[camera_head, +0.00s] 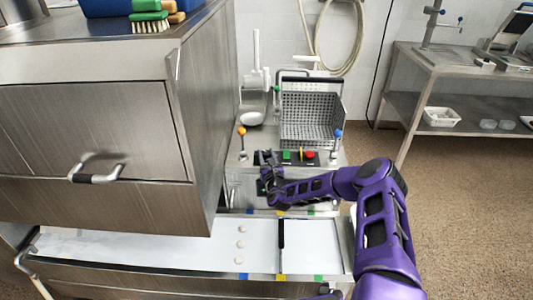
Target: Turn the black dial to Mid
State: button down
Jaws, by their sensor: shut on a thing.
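My gripper (265,172) is at the left part of the steel machine's control front (325,173), reached in from the right by my purple arm. Its fingers are small and dark here and appear closed at the front panel. The black dial is hidden by the fingers or blends with them, so its pointer and the Mid mark cannot be read. A green button (287,155) and a red button (309,155) sit just right of my gripper on dark plates.
A perforated basket (311,118) stands behind the controls. Orange-knobbed (241,131) and blue-knobbed (337,133) levers flank the panel. A large steel cabinet (95,130) stands close on the left. A white tray surface (190,252) with a black divider (281,246) lies in front.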

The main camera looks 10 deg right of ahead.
aim_at(267, 152)
jog(key=m+h, duration=0.2)
jog(key=h, duration=0.1)
jog(key=m+g+h, duration=0.1)
jog(key=m+h, duration=0.1)
jog(key=h, duration=0.2)
jog(key=shift+f+m, duration=0.2)
jog(key=shift+m, duration=0.1)
jog(key=shift+r+m+g+h, duration=0.1)
jog(key=shift+m+g+h, duration=1.3)
jog(key=shift+h, duration=0.8)
jog(key=shift+r+m+h, duration=0.1)
jog(key=shift+m+h, duration=0.2)
jog(key=c, duration=0.7)
grip_release()
jog(key=shift+c, duration=0.2)
jog(key=shift+r, duration=0.1)
notch_tip(267, 152, up, 10)
jog(key=shift+f, duration=0.1)
